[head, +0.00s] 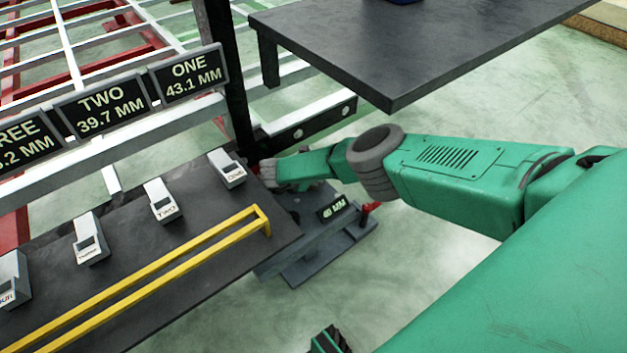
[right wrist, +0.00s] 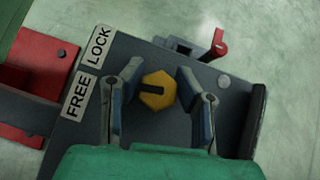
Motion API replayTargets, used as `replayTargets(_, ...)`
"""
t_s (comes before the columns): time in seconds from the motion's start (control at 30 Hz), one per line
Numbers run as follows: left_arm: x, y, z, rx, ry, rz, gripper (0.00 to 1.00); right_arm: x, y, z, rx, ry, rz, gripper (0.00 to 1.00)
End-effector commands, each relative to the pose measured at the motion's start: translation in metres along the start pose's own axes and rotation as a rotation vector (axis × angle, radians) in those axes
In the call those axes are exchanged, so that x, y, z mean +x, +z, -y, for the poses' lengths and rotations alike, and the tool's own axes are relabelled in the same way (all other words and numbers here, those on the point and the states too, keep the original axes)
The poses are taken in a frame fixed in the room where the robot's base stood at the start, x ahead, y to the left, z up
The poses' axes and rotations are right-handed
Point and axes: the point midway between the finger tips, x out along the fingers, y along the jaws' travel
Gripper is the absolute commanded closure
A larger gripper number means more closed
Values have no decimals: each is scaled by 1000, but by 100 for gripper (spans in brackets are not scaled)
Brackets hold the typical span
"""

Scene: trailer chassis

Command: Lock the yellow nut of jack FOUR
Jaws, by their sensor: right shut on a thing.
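In the right wrist view a yellow hexagonal nut (right wrist: 157,90) with a black bar mark sits on a dark grey plate (right wrist: 228,110). The mark lies roughly level in the picture. White labels LOCK (right wrist: 100,46) and FREE (right wrist: 77,97) are left of it. My right gripper (right wrist: 160,76) is closed around the nut, one finger on each side. In the head view my right gripper (head: 266,173) reaches in beside a dark post; the nut is hidden there. No jack number shows on the plate.
A dark bench (head: 215,262) with a yellow rail (head: 160,280) and several labelled grey blocks is at left. A dark table (head: 400,45) overhangs above.

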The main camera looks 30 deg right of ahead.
Motion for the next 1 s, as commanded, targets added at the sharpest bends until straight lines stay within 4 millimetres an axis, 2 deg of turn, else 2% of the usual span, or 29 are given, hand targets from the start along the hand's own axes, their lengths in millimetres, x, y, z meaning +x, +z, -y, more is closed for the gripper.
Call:
replayTargets(0.63, 0, 0, 0, 0, 0, 0, 51, -3, -5, -2, 27, -24, -9, 100)
replayTargets(0.67, 0, 0, 0, 0, 0, 0, 51, -3, -5, -2, 27, -24, -9, 69)
replayTargets(0.7, 0, 0, 0, 0, 0, 0, 51, -3, -5, -2, 27, -23, -9, 55)
replayTargets(0.73, 0, 0, 0, 0, 0, 0, 51, -3, -5, -2, 27, -24, -9, 51)
replayTargets(1.0, 0, 0, 0, 0, 0, 0, 51, -1, -2, -1, 29, -26, -4, 51)
